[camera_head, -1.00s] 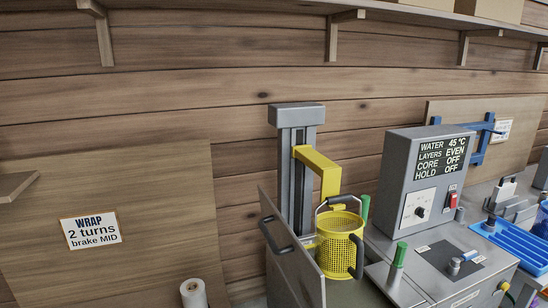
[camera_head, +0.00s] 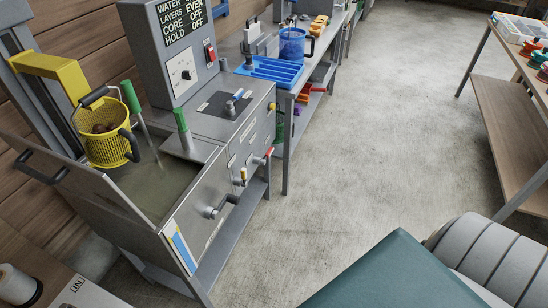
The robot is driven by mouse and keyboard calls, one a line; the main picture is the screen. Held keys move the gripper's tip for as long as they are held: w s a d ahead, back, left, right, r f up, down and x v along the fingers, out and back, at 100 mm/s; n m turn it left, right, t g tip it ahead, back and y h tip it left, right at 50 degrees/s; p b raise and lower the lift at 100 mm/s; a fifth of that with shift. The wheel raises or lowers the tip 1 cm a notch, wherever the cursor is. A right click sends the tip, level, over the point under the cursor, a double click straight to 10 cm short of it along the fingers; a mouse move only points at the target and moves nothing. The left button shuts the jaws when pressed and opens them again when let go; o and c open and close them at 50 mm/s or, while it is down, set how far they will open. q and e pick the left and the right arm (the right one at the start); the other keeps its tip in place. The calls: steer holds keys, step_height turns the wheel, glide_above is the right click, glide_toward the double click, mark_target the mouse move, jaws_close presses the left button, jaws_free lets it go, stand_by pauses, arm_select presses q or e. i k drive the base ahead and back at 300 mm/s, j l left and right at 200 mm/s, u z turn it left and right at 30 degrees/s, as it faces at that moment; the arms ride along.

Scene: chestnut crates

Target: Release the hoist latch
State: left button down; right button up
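The hoist stands at the left, with a grey column (camera_head: 48,85) and a yellow arm (camera_head: 50,70). A yellow mesh basket (camera_head: 108,147) with brown chestnuts in it hangs at the arm's end, over an open tank of murky water (camera_head: 160,185). Two green handles show: one on a thin rod (camera_head: 130,97) beside the basket, one on a grey post (camera_head: 182,130) at the tank's right edge. I cannot tell which part is the hoist latch. Neither of my grippers is in view.
A grey control box (camera_head: 178,60) with a red switch stands behind the tank. A blue tray (camera_head: 268,72) and blue jug (camera_head: 293,45) lie beyond. The floor (camera_head: 370,130) is clear up to the wooden table (camera_head: 510,110).

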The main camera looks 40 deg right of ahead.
mark_target(244, 184)
steer(key=z, duration=0.85)
